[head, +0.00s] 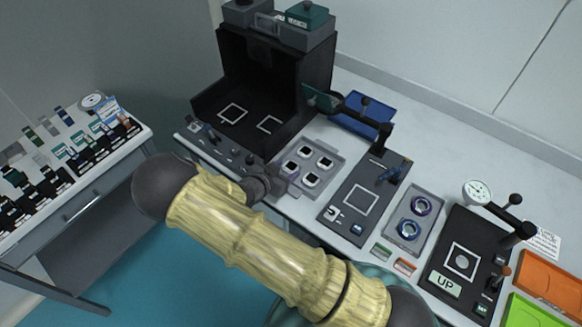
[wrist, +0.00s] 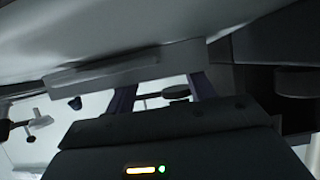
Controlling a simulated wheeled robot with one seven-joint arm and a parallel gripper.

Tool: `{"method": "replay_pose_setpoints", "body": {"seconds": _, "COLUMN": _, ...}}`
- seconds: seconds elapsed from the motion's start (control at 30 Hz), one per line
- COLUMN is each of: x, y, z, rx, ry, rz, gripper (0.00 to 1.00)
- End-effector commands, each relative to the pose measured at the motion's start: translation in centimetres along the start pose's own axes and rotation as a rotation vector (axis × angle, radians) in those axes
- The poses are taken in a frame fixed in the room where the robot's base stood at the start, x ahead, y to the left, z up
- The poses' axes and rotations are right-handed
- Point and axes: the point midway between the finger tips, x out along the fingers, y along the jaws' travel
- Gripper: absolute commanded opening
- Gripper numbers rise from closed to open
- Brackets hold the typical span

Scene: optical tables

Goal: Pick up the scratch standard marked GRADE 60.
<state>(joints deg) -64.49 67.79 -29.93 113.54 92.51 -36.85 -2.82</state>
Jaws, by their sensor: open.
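I cannot read a GRADE 60 marking in either view. Several small dark square pieces with white faces sit in a grey tray (head: 318,151) on the bench; whether one is the scratch standard I cannot tell. My gripper (head: 287,183) is at the tray's near left edge in the head view, its tip small and partly hidden by my wrist. In the wrist view my gripper (wrist: 163,92) shows two purple fingers spread apart, with no piece clearly visible between them. A large pale grey surface fills the top of that view, very close.
A black open-fronted box (head: 275,85) stands behind the tray. Right of it are a dark fixture (head: 340,213), a tray with two purple-blue rings (head: 432,205), a dial gauge (head: 477,192) and orange (head: 550,277) and green (head: 530,314) bins. A side table (head: 75,190) holds several small items.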

Motion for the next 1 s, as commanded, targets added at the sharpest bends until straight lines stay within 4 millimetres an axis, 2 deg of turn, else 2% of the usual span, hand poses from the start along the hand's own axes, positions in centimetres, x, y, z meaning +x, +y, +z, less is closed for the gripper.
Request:
{"method": "replay_pose_setpoints", "body": {"seconds": 0.03, "x": 0.8, "y": 0.1, "z": 0.0, "rx": -0.005, "ry": 0.001, "rz": 0.002, "gripper": 0.55}}
{"method": "replay_pose_setpoints", "body": {"seconds": 0.17, "x": 1.8, "y": 0.0, "z": 0.1, "rx": -0.003, "ry": -0.002, "rz": 0.0, "gripper": 0.55}}
{"method": "replay_pose_setpoints", "body": {"seconds": 0.67, "x": 1.9, "y": 0.1, "z": 0.3, "rx": -0.004, "ry": -0.006, "rz": 0.001, "gripper": 0.55}}
{"method": "replay_pose_setpoints", "body": {"seconds": 0.7, "x": 1.9, "y": 0.1, "z": 0.3, "rx": -0.004, "ry": -0.007, "rz": 0.001, "gripper": 0.53}}
{"method": "replay_pose_setpoints", "body": {"seconds": 0.87, "x": 1.9, "y": 0.1, "z": 0.3, "rx": -0.004, "ry": -0.008, "rz": 0.0, "gripper": 0.21}}
{"method": "replay_pose_setpoints", "body": {"seconds": 1.0, "x": 1.8, "y": 0.0, "z": 0.4, "rx": -0.004, "ry": -0.008, "rz": -0.001, "gripper": 0.19}}
